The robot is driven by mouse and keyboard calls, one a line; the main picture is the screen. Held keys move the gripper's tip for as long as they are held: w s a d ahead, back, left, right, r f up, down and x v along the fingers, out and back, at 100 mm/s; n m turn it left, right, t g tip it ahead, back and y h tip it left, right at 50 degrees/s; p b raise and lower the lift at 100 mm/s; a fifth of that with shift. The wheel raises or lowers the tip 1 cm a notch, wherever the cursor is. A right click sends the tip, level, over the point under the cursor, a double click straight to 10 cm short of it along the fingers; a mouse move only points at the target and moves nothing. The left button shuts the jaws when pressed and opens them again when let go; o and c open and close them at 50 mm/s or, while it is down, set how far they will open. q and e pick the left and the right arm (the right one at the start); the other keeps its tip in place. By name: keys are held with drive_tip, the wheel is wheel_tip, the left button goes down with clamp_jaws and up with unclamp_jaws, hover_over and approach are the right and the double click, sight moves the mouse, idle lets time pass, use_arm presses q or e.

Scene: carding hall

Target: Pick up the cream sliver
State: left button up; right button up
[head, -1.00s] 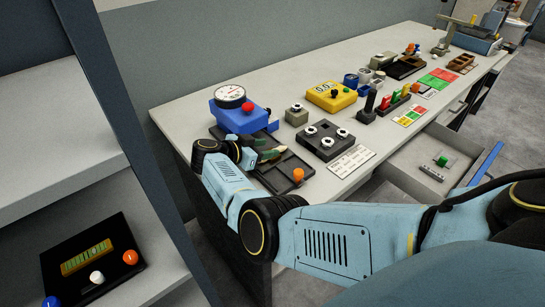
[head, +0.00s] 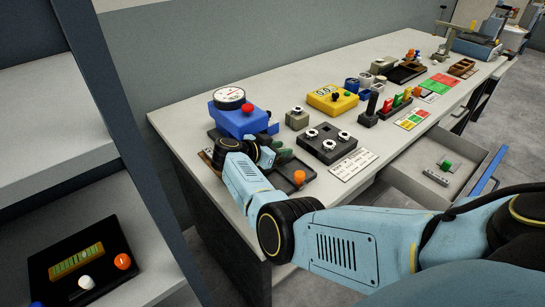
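I cannot pick out the cream sliver with certainty. My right gripper (head: 270,153) is low over the near-left part of the table, at a dark shallow tray (head: 296,166) with compartments. My own wrist covers much of this tray, and its fingers are mostly hidden, so their opening does not show. A green piece (head: 284,154) shows just beside the gripper, and an orange knob-like piece (head: 299,177) stands at the tray's near right. My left gripper is out of view.
A blue dial gauge (head: 238,118) stands close behind my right gripper. A black block with white knobs (head: 327,143) and a white printed card (head: 353,164) are to the right. An open drawer (head: 420,184) juts from the table front. A shelf at left holds a black tray (head: 50,262).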

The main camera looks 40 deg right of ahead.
clamp_jaws()
wheel_tip(320, 180, up, 9)
drive_tip(key=p, duration=0.3)
drive_tip(key=s+a+r+n+t+y, duration=0.45)
drive_tip(key=s+a+n, duration=0.2)
drive_tip(key=a, duration=0.35)
drive_tip(key=s+a+r+n+t+y, duration=0.3)
drive_tip(key=s+a+n+t, duration=0.25)
drive_tip(key=s+a, duration=0.35)
drive_tip(key=w+d+f+m+g+h, duration=0.3)
drive_tip(key=w+d+m+g, duration=0.2)
drive_tip(key=d, duration=0.4)
drive_tip(key=w+d+f+m+g+h, duration=0.3)
drive_tip(key=w+d+m, duration=0.4)
drive_tip(key=w+d, duration=0.3)
drive_tip(key=shift+w+f+g+h, duration=0.25)
drive_tip(key=shift+g+h, duration=0.4)
drive_tip(key=shift+g, duration=0.35)
